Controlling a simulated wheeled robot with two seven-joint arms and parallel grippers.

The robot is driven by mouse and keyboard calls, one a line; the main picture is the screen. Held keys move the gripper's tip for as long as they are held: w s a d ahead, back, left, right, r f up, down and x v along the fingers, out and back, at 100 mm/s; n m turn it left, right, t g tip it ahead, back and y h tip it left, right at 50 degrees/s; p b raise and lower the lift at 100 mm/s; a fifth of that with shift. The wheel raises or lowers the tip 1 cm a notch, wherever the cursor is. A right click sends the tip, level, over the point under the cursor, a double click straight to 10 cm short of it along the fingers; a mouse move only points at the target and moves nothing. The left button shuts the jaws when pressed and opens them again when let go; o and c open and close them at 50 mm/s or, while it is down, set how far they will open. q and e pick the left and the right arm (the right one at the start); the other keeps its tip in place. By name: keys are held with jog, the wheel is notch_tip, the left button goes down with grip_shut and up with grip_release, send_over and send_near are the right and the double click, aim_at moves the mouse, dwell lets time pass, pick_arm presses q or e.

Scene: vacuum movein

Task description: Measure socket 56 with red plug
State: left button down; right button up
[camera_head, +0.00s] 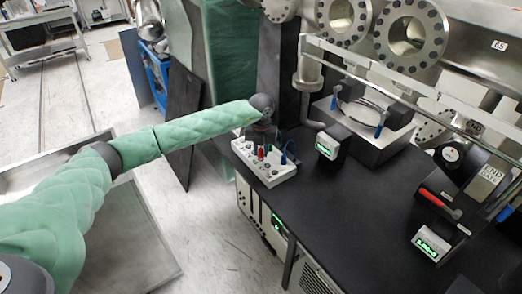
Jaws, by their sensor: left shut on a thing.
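The white socket box (270,176) stands at the left edge of the black bench, with several round sockets on its top. The red plug (261,153) is upright at the top of the box, below my left gripper (262,138). My left gripper reaches in from the left, points down and is shut on the red plug. The fingertips are small and dark, and I cannot tell how deep the plug sits. A blue plug (284,157) with a lead is to the right of it. I cannot read the socket numbers. My right gripper is not in view.
A small meter with a green display (327,146) stands right of the box. Another display unit (431,244) is at the front right. Steel flanged chambers (410,35) and a rail rise behind. The bench middle (345,200) is clear.

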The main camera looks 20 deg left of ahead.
pick_arm(q)
jog(key=shift+f+b, duration=0.35)
jog(key=shift+f, duration=0.15)
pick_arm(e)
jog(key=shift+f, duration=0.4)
pick_arm(q)
jog(key=c, duration=1.1)
grip_release()
notch_tip(320, 180, up, 6)
jog(key=b, duration=0.3)
jog(key=shift+r, duration=0.9)
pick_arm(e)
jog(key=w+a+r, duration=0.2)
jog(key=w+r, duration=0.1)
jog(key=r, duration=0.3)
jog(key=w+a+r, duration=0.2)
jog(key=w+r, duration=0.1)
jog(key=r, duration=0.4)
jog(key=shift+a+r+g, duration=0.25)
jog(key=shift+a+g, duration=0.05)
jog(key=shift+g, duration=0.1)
